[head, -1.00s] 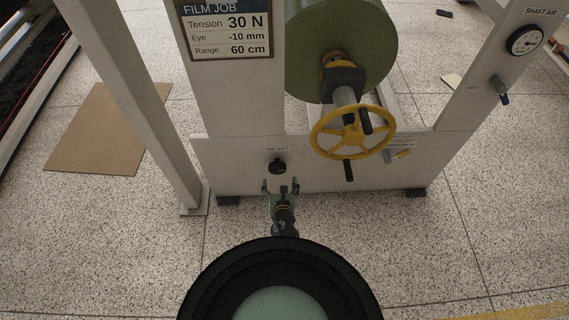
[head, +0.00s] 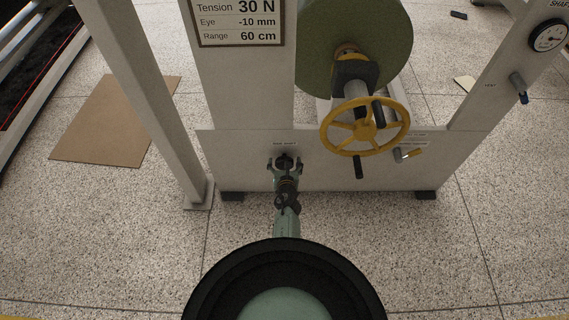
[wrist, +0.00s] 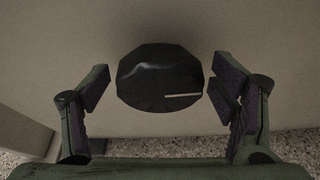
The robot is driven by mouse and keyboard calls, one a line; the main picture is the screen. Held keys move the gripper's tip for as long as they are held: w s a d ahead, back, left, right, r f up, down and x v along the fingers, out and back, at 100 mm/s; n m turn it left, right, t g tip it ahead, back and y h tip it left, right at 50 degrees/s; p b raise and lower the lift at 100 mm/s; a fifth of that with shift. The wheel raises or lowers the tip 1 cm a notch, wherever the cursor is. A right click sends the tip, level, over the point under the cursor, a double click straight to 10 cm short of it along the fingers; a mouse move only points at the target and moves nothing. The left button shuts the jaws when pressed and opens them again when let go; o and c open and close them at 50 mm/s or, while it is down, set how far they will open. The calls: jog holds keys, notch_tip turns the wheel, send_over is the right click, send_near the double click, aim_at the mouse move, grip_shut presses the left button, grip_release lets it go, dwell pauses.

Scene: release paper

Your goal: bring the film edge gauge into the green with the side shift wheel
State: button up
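A round black knob with a white line on its face (wrist: 160,80) sits on the white lower panel under a small label too small to read for certain; it also shows in the head view (head: 285,158). It appears to be the side shift wheel. My gripper (head: 285,165) is at the panel, around the knob. In the wrist view its two fingers (wrist: 162,88) stand open on the left and right of the knob, with a gap on each side. The white line lies low on the right, nearly level. No film edge gauge is in view.
A yellow handwheel (head: 365,127) on the shaft of a green roll (head: 390,45) juts out right of the knob. A dial (head: 549,36) is on the right post. A sign (head: 238,22) reads 30 N, -10 mm, 60 cm. Brown cardboard (head: 110,125) lies at left.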

jog(key=c, duration=1.1)
jog(key=shift+f+m+b, duration=0.25)
jog(key=shift+m+b, duration=0.15)
jog(key=shift+b, duration=0.25)
jog(key=shift+r+m+y+b, duration=0.2)
jog(key=shift+m+y+b, duration=0.3)
jog(key=shift+m+y, duration=0.35)
jog(key=o, duration=1.2)
jog(key=shift+c, duration=0.2)
jog(key=shift+s, duration=0.1)
jog(key=v, duration=1.2)
